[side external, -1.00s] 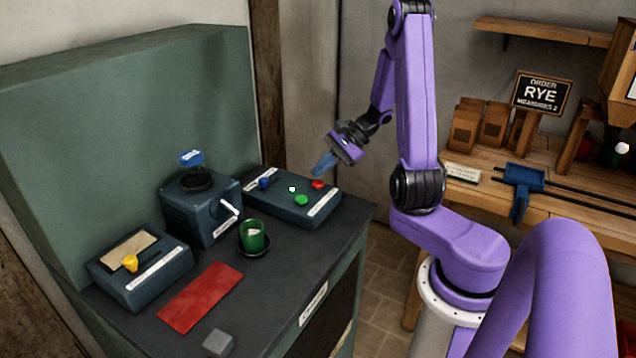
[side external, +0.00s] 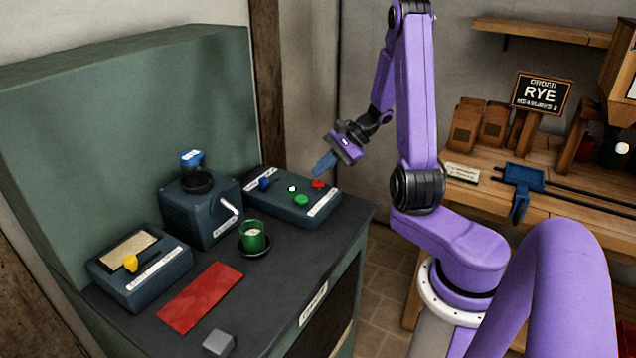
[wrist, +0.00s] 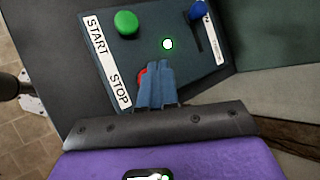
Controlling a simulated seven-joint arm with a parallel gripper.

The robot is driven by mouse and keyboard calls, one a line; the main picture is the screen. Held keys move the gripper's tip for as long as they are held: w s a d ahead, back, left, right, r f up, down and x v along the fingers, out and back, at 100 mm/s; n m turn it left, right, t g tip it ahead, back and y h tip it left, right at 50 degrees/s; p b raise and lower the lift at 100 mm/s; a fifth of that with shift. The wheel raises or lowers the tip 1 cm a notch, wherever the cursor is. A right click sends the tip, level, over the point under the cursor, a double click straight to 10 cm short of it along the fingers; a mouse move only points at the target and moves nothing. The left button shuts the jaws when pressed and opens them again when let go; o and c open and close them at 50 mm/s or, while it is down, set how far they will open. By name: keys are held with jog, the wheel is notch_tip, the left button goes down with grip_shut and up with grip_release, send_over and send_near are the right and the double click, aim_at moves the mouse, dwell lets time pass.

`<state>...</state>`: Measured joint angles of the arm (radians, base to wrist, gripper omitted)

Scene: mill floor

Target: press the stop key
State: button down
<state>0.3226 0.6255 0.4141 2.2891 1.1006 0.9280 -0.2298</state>
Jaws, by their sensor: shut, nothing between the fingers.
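The stop key is a red round button (side external: 318,184) at the right end of a dark control box (side external: 280,207). In the wrist view the red button (wrist: 142,74) lies by the printed word STOP, partly hidden behind my fingers. My gripper (side external: 316,174) has blue fingers closed together with nothing between them. In the side view its tips point down just above the red button; I cannot tell whether they touch it. In the wrist view my gripper (wrist: 158,66) overlaps the button's right side.
A green start button (side external: 302,200), a small white light (side external: 292,189) and a blue lever (side external: 264,183) share the box. A grinder (side external: 203,208), green cup (side external: 253,236), red mat (side external: 200,297), grey block (side external: 218,342) and yellow-knobbed box (side external: 145,275) stand to the left.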

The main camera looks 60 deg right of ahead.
aim_at(322, 182)
jog(key=shift+f, duration=0.2)
jog(key=shift+f, duration=0.25)
jog(key=shift+f, duration=0.5)
dwell(0.9)
jog(key=shift+r, duration=0.95)
jog(key=shift+r, duration=0.1)
jog(key=shift+r, duration=2.4)
